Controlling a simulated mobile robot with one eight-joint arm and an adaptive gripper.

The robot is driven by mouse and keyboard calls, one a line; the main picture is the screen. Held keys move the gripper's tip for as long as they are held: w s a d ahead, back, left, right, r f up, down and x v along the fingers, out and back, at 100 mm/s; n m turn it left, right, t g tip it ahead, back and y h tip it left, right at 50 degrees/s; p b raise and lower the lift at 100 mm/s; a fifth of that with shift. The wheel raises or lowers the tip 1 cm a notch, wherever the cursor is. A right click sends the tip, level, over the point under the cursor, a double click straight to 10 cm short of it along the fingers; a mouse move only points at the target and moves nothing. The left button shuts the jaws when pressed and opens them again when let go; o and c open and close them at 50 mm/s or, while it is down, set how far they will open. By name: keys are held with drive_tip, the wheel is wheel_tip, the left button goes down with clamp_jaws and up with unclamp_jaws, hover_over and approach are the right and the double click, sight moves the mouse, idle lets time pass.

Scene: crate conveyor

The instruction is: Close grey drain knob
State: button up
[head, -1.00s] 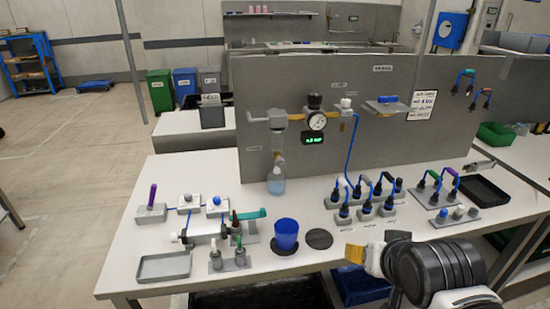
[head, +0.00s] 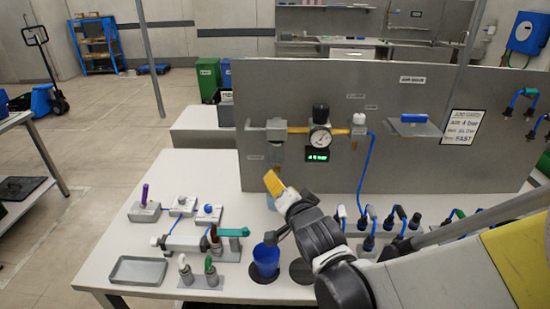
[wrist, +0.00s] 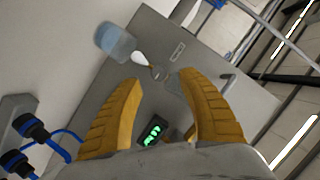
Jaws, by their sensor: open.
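In the wrist view, a small grey piece that looks like the drain knob (wrist: 159,74) sits on the grey panel just beyond my fingertips, about midway between them. A white tip (wrist: 141,60) and a clear bottle with bluish liquid (wrist: 115,42) lie in line with it at upper left. My gripper (wrist: 156,82) is open and empty, with its two yellow fingers apart. In the head view, my gripper (head: 274,182) is in front of the panel, below the grey filter head (head: 277,131). It hides the knob and most of the bottle there.
The grey panel (head: 345,90) carries a gauge (head: 320,138) and a lit green display (head: 317,155). A blue cup (head: 266,260) stands on the table below my arm. Blue-hose fittings (head: 368,240) stand to the right. A grey tray (head: 137,270) lies at front left.

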drive_tip(key=b+x, duration=0.1)
drive_tip(key=x, duration=0.4)
clamp_jaws()
